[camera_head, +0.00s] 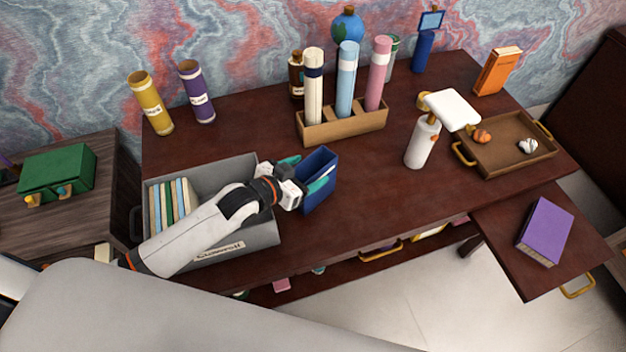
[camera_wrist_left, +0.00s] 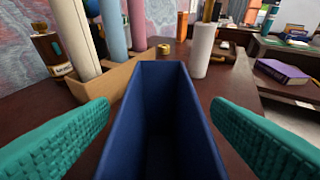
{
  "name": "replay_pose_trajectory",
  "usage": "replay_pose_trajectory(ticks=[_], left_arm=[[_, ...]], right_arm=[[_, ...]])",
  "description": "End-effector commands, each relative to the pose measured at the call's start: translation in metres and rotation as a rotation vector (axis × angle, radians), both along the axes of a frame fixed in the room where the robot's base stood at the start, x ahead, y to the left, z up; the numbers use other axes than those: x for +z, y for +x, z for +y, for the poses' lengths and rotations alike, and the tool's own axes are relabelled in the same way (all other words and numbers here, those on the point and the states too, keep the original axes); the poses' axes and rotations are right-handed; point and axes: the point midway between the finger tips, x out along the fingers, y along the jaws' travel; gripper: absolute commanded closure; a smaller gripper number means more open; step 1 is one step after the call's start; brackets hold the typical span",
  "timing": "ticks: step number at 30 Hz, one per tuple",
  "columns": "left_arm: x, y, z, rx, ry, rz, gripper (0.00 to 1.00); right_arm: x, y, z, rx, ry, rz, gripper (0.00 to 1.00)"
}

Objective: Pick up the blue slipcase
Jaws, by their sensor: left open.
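The blue slipcase (camera_head: 321,168) stands upright on the dark red desk, just right of the grey box. In the left wrist view the slipcase (camera_wrist_left: 163,110) is close and central, with its open side facing the camera. My left gripper (camera_head: 305,174) is open, with teal finger pads. In the left wrist view the pads of my left gripper (camera_wrist_left: 160,135) are to the left and right of the slipcase, with a visible gap on each side. In the head view one pad overlaps the slipcase's front side. My right gripper is not in view.
The grey box (camera_head: 262,236) with several books lies under my left arm. A wooden holder (camera_head: 345,126) with three tubes stands behind the slipcase. A white lamp (camera_head: 423,142) and a brown tray (camera_head: 510,155) are to the right. The desk right of the slipcase is clear.

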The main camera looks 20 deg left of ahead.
Motion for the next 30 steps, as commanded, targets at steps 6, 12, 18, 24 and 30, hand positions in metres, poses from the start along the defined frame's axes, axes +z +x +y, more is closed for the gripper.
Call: replay_pose_trajectory(ticks=[6, 12, 18, 24, 30], left_arm=[[-0.007, 0.017, -0.01, -0.001, 0.0, 0.0, 0.27], [-0.008, 0.017, -0.01, -0.001, 0.0, 0.0, 0.27], [-0.008, 0.017, -0.009, -0.001, 0.0, 0.0, 0.57], [-0.008, 0.017, -0.009, -0.001, 0.0, 0.0, 0.89], [-0.008, 0.017, -0.009, 0.0, 0.0, -0.001, 0.89]], right_arm=[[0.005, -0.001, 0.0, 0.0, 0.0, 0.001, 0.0], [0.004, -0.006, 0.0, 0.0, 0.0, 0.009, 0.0], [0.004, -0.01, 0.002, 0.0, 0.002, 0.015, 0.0], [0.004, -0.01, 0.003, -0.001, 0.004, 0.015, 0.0], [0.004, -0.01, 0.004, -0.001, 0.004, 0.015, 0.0]])
